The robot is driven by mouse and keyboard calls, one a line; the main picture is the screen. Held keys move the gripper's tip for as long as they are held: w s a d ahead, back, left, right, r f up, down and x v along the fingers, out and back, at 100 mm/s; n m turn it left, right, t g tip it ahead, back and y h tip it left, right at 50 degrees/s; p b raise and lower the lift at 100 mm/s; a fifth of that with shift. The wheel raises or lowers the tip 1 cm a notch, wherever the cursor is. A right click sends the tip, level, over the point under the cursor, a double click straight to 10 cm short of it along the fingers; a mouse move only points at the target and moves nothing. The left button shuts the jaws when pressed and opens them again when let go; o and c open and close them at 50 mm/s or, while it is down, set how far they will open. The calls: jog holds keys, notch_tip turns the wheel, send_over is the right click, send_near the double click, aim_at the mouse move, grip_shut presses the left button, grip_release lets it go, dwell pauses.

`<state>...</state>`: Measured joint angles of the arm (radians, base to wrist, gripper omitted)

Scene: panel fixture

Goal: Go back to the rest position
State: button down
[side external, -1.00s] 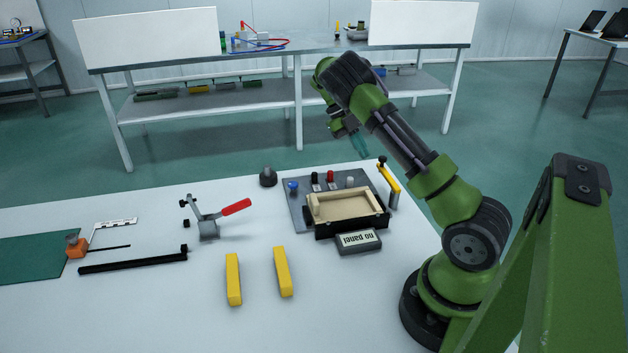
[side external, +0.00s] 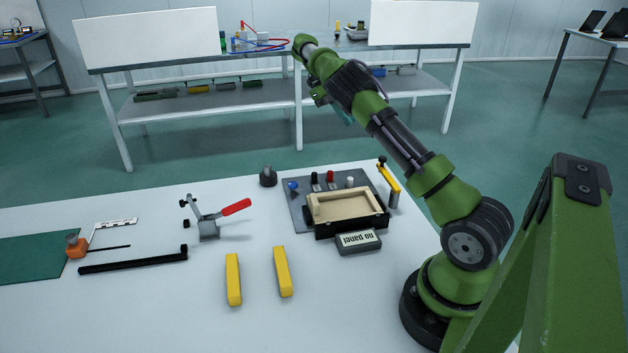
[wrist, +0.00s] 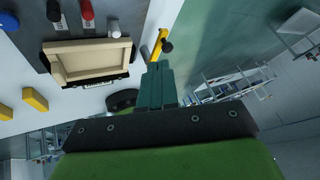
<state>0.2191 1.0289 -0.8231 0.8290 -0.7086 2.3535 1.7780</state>
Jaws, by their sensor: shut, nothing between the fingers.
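My gripper shows in the wrist view (wrist: 157,85), with its teal fingers together and nothing between them. In the side view my gripper (side external: 345,116) is partly hidden behind my arm, raised well above the far side of the table. The panel fixture (side external: 323,229), a black frame with a beige tray-like inside, stands on a grey plate below it. A sign reading "no panel" (side external: 358,242) is at its front. The fixture also shows at the upper left of the wrist view (wrist: 88,62), apart from my fingers.
A yellow-handled lever (side external: 390,180) stands at the fixture's right. A red-handled clamp (side external: 209,228), two yellow blocks (side external: 233,279), a black bar (side external: 134,260) and a dark dome (side external: 268,176) are on the white table (side external: 150,310). The air around my gripper looks clear.

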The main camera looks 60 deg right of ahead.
jog(key=s+a+r+m+t+y, duration=0.1)
jog(key=s+a+m+t, duration=0.3)
jog(key=a+m, duration=0.7)
jog(key=s+a+r+m+t+y, duration=0.1)
jog(key=s+a+r+m+t, duration=0.3)
jog(key=a+m, duration=0.7)
jog(key=s+a+r+m+t+y, duration=0.1)
jog(key=s+a+r+m+t, duration=0.2)
jog(key=a+m, duration=0.9)
jog(key=s+m+t, duration=0.1)
jog(key=s+t, duration=0.2)
jog(key=shift+s+m, duration=0.15)
jog(key=shift+m, duration=0.25)
